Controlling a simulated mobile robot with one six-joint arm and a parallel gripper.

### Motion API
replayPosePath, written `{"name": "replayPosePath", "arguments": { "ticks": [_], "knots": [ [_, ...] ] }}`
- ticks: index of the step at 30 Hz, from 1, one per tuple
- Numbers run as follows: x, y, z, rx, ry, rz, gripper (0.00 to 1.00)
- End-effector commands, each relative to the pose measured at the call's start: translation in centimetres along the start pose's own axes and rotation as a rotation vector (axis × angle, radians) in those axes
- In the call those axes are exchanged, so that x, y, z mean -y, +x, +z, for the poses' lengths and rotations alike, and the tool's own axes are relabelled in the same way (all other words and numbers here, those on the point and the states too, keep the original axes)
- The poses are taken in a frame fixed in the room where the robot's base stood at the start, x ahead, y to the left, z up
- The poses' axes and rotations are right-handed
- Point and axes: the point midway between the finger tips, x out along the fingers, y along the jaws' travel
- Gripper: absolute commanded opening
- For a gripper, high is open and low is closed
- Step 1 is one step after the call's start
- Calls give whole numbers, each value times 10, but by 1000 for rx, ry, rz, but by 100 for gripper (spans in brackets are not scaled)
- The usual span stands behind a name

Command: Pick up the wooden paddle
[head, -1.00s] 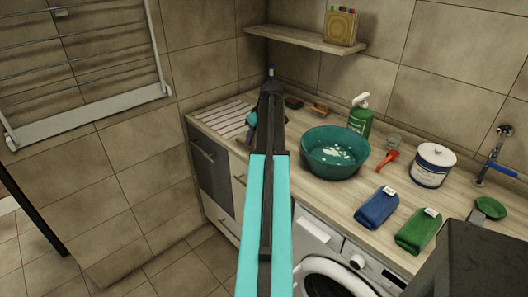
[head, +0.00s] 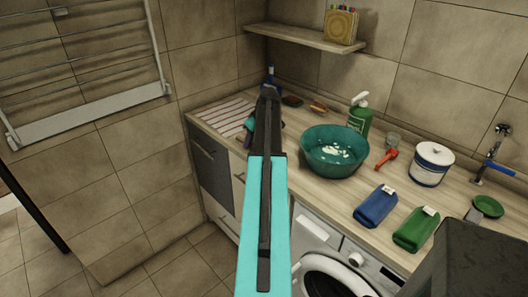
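I cannot make out the wooden paddle; my arm covers part of the counter where it could lie. A small wooden-backed item (head: 318,107), which looks like a brush, lies at the back of the counter, left of the soap bottle. My gripper (head: 250,126) is mostly hidden behind my own arm, low over the counter beside the striped drying mat (head: 222,115). Only small bluish parts of it show on either side of the arm. I cannot see its fingertips or whether anything is between them.
A teal basin (head: 334,151) with suds stands right of my arm, before a green soap bottle (head: 359,112). Blue (head: 375,205) and green (head: 415,230) folded cloths, a red-orange item (head: 386,158) and a white canister (head: 431,164) occupy the right side. A shelf (head: 305,38) hangs above.

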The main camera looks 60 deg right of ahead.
Motion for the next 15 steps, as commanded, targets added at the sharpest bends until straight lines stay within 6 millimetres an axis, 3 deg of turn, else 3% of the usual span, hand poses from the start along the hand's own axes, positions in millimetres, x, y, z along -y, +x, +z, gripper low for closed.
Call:
{"name": "replayPosePath", "arguments": {
  "ticks": [1,5,15],
  "knots": [
    [0,0,0,0,0,0,22],
    [0,0,0,0,0,0,0],
    [0,0,0,0,0,0,0]
  ]
}}
